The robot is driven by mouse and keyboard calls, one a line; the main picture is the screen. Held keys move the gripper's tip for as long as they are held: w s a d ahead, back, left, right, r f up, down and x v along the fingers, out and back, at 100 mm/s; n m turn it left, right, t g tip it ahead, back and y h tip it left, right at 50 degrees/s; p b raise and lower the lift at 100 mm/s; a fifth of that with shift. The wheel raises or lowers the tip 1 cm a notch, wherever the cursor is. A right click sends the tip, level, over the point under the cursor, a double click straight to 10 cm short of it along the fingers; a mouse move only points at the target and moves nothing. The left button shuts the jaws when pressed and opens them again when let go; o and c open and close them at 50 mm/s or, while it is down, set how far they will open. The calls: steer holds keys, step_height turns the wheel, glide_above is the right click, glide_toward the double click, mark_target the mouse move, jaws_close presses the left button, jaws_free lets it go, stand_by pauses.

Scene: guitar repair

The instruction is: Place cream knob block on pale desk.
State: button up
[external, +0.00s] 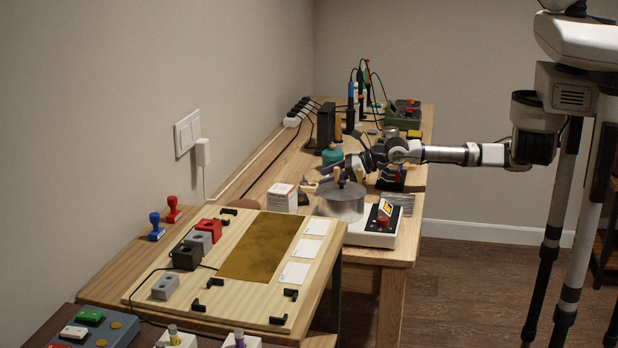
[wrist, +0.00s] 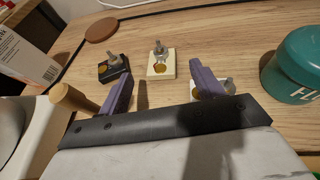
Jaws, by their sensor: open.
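The cream knob block (wrist: 161,68), a small block with a metal knob on top, stands upright on a pale wooden desk (wrist: 190,28) in the wrist view. My gripper (wrist: 162,82) has two purple fingers, spread wide and empty. The cream block shows in the gap between the fingertips, a little beyond them and apart from both. In the external view my gripper (external: 328,175) is low over the desk behind the metal pot; the cream block cannot be made out there.
A black knob block (wrist: 114,70) stands left of the cream one. A white block (wrist: 225,86) is partly hidden by the right finger. A teal jar (wrist: 292,68) is at right, a white box (wrist: 24,56) at left. The metal pot (external: 341,205) stands in front of my gripper.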

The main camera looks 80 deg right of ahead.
mark_target(306, 181)
steer(key=x, duration=0.2)
steer(key=shift+w, duration=0.3)
steer(key=p+x, duration=0.1)
steer(key=x, duration=0.1)
steer(key=p+x, duration=0.1)
steer(key=shift+w+r, duration=0.1)
steer(key=shift+w, duration=0.4)
steer(key=shift+w+a+f, duration=0.1)
steer(key=shift+w+f, duration=0.25)
steer(key=shift+w, duration=0.3)
steer(key=c, duration=1.2)
